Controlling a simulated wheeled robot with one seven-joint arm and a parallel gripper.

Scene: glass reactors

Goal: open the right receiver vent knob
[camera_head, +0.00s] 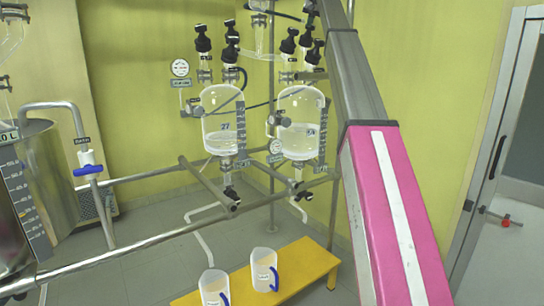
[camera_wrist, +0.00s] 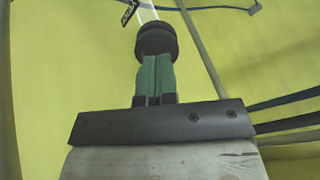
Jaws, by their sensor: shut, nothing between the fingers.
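The right receiver (camera_head: 302,122) is a clear glass vessel with some liquid in it, in the head view. Several black knobs (camera_head: 306,38) stand on its top; I cannot tell which one is the vent. My gripper (camera_wrist: 157,62) shows in the wrist view with its green fingers together and empty. A round black knob (camera_wrist: 156,38) appears right at the fingertips; whether they touch it is unclear. In the head view my arm rises past the right side of the receiver, and I cannot make out the gripper there.
The left receiver (camera_head: 222,120) stands close beside, with similar black knobs. Metal frame rails (camera_head: 270,197) run below both. A yellow bench (camera_head: 300,268) with two jugs stands on the floor. A door (camera_head: 490,150) is at the far right.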

